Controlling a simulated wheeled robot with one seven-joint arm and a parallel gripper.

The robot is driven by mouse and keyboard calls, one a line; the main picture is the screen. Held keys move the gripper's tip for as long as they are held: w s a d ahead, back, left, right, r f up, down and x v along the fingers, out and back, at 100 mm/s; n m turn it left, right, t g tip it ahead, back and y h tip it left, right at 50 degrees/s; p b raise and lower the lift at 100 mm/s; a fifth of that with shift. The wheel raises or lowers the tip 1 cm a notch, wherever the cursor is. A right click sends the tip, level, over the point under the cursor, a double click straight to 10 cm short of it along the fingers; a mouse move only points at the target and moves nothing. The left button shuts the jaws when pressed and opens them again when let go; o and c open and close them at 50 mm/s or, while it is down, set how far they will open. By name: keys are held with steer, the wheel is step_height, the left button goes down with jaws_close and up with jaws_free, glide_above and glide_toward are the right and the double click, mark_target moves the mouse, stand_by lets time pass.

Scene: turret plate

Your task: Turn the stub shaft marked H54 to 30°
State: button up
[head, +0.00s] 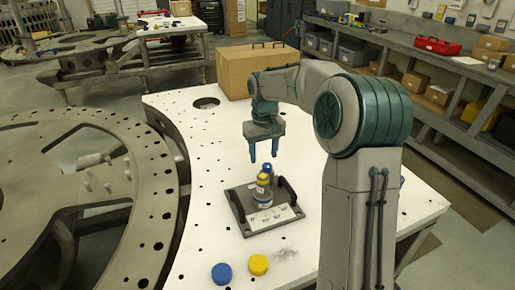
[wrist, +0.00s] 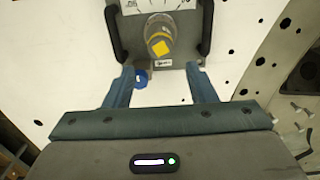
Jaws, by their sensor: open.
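The stub shaft (head: 263,188) stands upright on a dark plate (head: 241,211), with yellow, blue and white bands. In the wrist view the shaft (wrist: 158,40) is seen from above as a grey round piece with a yellow patch on its end. A small label lies beside it, too small to read, and a white dial scale (wrist: 158,5) is cut off by the top edge. My gripper (head: 264,156) is open and empty above and behind the shaft, fingers pointing down. In the wrist view its fingers (wrist: 160,70) are spread wide, apart from the shaft.
Black handles (wrist: 113,30) flank the shaft on the plate. A blue round piece (wrist: 140,79) shows beside the left finger. A blue cap (head: 221,273) and yellow cap (head: 258,264) lie on the white table's front. A cardboard box (head: 255,70) stands behind; a large ring (head: 150,190) is left.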

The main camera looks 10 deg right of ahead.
mark_target(263, 176)
steer(key=shift+w+f+b, duration=0.1)
steer(key=shift+f+b, duration=3.15)
steer(key=shift+f, duration=1.3)
steer(key=c, duration=0.7)
steer(key=m, duration=0.6)
steer(key=shift+a+m+b, duration=0.1)
steer(key=shift+m+b, duration=0.2)
steer(key=shift+b, duration=0.05)
steer(key=m, duration=0.5)
steer(key=o, duration=0.7)
